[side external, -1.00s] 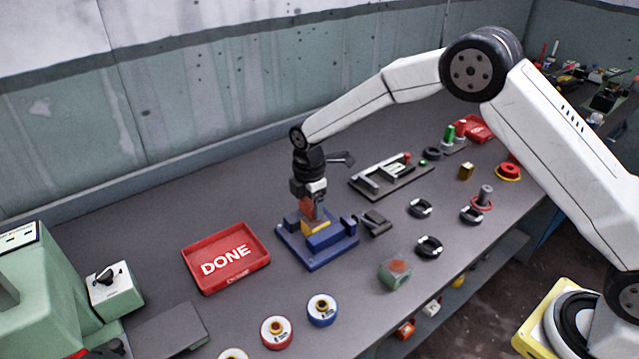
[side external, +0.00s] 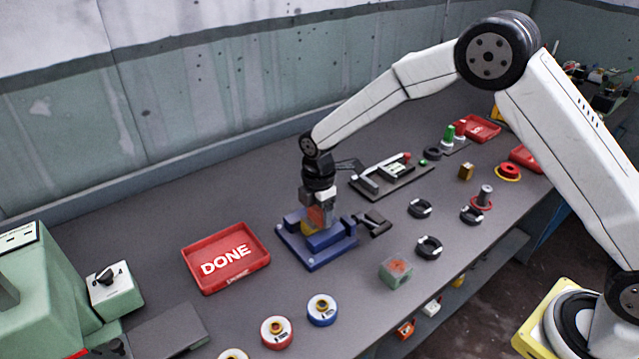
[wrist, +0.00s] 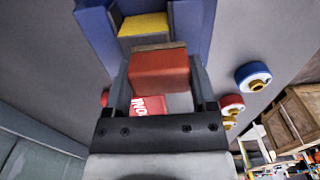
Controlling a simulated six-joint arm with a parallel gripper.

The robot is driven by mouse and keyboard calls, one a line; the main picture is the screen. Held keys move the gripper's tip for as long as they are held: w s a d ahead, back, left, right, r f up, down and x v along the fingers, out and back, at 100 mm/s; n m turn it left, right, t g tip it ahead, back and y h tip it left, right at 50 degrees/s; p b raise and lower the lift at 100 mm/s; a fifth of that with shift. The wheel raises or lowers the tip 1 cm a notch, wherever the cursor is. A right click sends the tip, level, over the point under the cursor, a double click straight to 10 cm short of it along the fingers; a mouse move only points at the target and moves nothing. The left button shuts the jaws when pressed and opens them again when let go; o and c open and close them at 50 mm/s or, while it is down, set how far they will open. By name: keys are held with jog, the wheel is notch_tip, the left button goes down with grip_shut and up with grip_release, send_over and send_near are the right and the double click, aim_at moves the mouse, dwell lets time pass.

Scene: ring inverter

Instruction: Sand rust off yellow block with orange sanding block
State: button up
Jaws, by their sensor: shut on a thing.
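The yellow block (side external: 307,229) sits in the blue fixture (side external: 326,240) on the bench; it also shows in the wrist view (wrist: 144,24). The orange sanding block (wrist: 158,72) is held between the two fingers of my gripper (wrist: 157,85). In the side view the orange block (side external: 316,215) is at the yellow block, partly covering it. I cannot tell whether the two touch. Any rust on the yellow block's face is hidden or too small to see.
A red DONE tray (side external: 226,258) lies left of the fixture. A greenish block with a rusty patch (side external: 396,272) stands to the right. Black rings (side external: 429,247), tape-like rolls (side external: 322,310) and a dark clamp-like part (side external: 374,222) lie around. Bare bench lies between the tray and wall.

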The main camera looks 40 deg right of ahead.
jog(key=shift+w, duration=2.05)
jog(key=shift+s, duration=2.95)
jog(key=shift+r, duration=4.1)
